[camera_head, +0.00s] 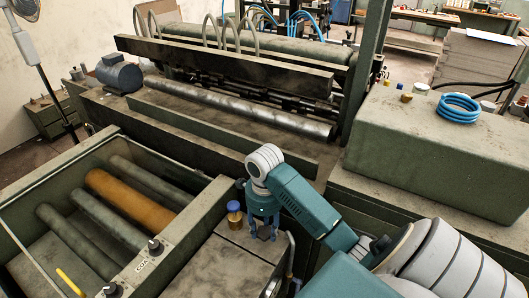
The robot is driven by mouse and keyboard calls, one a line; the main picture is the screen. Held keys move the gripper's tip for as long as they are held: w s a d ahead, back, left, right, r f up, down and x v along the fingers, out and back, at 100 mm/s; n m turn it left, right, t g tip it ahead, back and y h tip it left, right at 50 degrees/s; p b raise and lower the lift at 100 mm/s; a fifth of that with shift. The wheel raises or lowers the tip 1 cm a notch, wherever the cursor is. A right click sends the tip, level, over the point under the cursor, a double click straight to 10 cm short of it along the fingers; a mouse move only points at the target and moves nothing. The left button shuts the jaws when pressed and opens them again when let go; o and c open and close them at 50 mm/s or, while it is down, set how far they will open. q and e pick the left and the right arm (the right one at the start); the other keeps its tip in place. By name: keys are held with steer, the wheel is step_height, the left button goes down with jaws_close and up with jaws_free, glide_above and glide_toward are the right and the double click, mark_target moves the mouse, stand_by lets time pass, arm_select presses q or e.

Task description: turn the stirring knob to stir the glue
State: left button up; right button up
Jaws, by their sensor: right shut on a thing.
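My right gripper (263,232) reaches down from the right over a green-grey machine cover (222,262), with its teal fingers pointing down. It is shut on a small dark part, which I take to be the stirring knob; the fingers hide most of it. Which way the knob is turned cannot be seen. The glue itself is not visible. My left gripper is not in view.
An open trough with several rollers, one of them orange (128,198), lies to the left. Black knobs (155,246) sit on its labelled rim. A long steel roller (235,108) runs behind. A green housing with a blue hose coil (458,108) stands right.

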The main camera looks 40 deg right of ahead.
steer(key=m, duration=0.2)
steer(key=shift+w+d+r+m, duration=0.1)
steer(key=shift+w+r+m, duration=0.05)
steer(key=shift+m, duration=1.25)
steer(key=o, duration=1.1)
steer(key=shift+o, duration=0.2)
